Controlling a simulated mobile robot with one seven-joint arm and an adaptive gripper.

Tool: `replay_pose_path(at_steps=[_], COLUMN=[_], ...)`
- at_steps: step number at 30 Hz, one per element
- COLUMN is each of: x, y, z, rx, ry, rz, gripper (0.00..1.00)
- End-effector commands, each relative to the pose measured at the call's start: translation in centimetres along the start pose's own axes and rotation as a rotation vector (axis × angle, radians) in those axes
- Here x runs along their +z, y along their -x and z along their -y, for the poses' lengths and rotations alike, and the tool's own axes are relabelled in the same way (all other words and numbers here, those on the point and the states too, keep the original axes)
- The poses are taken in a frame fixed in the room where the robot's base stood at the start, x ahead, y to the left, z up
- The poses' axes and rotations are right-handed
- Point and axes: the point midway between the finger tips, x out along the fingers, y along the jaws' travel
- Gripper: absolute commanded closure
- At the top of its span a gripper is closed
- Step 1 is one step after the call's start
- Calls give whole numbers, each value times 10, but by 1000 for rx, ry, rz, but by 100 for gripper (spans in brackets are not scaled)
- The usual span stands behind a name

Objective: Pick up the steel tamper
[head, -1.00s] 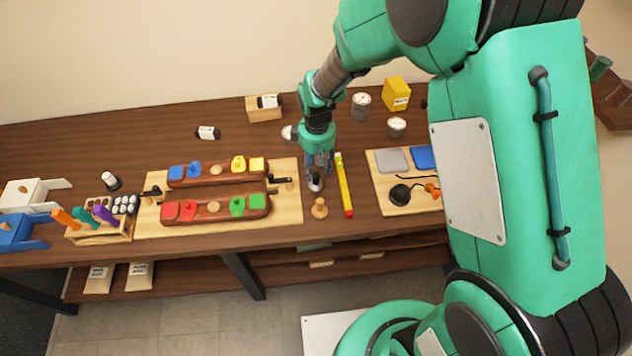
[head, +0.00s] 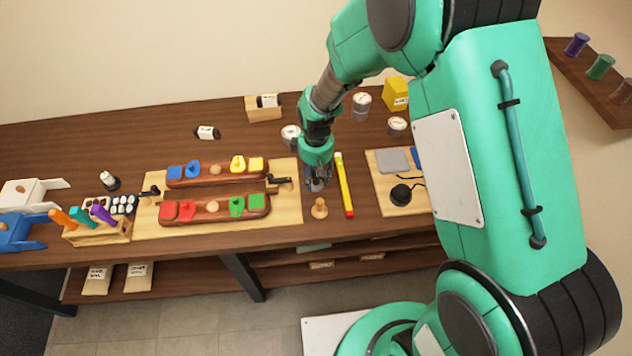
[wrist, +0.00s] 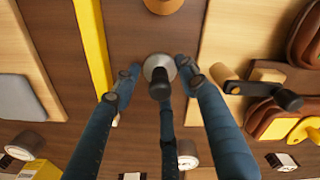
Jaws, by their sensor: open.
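The steel tamper (head: 316,186) stands on the dark wooden bench, just right of the pale board, and is mostly hidden by my gripper in the head view. In the wrist view the tamper (wrist: 158,68) shows as a round grey steel base with a dark handle pointing towards the camera. My gripper (head: 317,174) is directly above it. In the wrist view my gripper (wrist: 160,78) is open, with its fingers spread on either side of the tamper's handle and one finger below it. I see no clear contact between fingers and handle.
A yellow level-like bar (head: 345,185) lies close to the right. A small wooden knob-shaped piece (head: 319,208) stands just in front. To the left, a pale board (head: 290,215) bears two wooden holders with coloured parts and a black-handled clamp (head: 280,180).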

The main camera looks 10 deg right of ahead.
Motion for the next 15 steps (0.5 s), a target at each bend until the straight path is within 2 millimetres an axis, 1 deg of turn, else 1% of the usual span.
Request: replay_pose_path(at_steps=[5, 8, 9, 12, 15], x=[0, 0, 0, 0, 0], y=[0, 0, 0, 0, 0], z=[0, 0, 0, 0, 0], rx=[0, 0, 0, 0, 0], ry=[0, 0, 0, 0, 0], rz=[0, 0, 0, 0, -1], gripper=[57, 75, 83, 100, 100])
